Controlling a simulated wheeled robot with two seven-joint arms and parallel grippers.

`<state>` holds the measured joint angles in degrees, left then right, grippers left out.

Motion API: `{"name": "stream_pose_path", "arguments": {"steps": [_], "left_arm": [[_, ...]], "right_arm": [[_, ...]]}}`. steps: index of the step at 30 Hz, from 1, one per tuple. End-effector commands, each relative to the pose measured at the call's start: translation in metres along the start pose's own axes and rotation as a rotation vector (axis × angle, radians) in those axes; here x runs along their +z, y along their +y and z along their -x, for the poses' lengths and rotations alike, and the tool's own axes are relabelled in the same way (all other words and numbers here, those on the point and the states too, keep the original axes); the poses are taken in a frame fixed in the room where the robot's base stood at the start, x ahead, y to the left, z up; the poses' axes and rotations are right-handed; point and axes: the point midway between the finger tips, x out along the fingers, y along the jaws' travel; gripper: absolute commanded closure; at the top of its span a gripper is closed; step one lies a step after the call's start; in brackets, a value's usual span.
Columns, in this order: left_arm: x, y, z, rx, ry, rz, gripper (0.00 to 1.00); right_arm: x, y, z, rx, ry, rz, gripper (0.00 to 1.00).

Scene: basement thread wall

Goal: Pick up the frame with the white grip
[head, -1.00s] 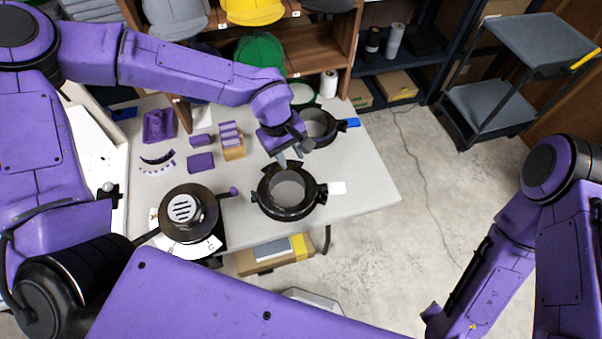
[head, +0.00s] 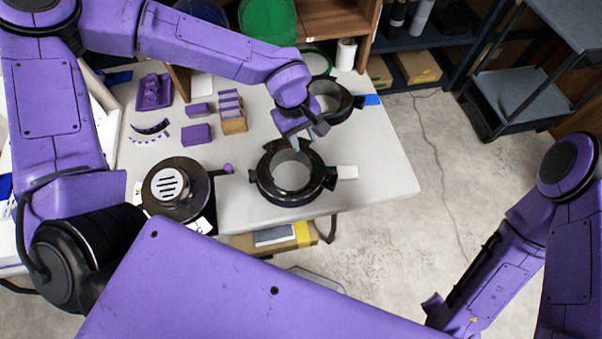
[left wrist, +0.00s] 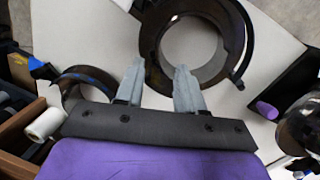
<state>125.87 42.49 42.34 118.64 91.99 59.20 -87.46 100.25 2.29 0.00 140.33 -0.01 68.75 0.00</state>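The frame with the white grip is a black ring (head: 262,178) lying near the table's front right edge. Its white grip (head: 347,172) sticks out to the right. In the left wrist view the ring (left wrist: 236,35) lies just beyond my fingers, and part of the white grip (left wrist: 123,4) shows at the top edge. My left gripper (head: 296,138) is above the ring's far side. Its two grey fingers (left wrist: 160,68) are apart with nothing held between them. I cannot tell whether they touch the ring. My right gripper is out of view.
A second black ring with a blue grip (head: 371,99) lies behind, close to my left gripper. A round black device (head: 178,190) with a purple knob stands left of the ring. The table (head: 388,165) is clear at right.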

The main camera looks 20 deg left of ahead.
Motion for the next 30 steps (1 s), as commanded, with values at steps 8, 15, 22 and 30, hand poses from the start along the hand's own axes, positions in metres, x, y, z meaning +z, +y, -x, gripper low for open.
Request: {"name": "stream_pose_path", "arguments": {"steps": [8,15,22,30], "left_arm": [[0.0,-0.001,-0.047,-0.003,0.0,-0.002,0.62],[0.0,0.002,-0.079,-0.004,-0.001,-0.001,0.62],[-0.001,0.004,-0.11,-0.001,0.0,0.0,0.62],[-0.001,0.004,-0.11,0.0,0.0,0.0,0.85]], "right_arm": [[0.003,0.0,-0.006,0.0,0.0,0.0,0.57],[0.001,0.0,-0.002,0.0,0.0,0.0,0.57],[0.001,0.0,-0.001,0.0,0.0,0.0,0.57],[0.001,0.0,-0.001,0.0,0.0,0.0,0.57]]}}
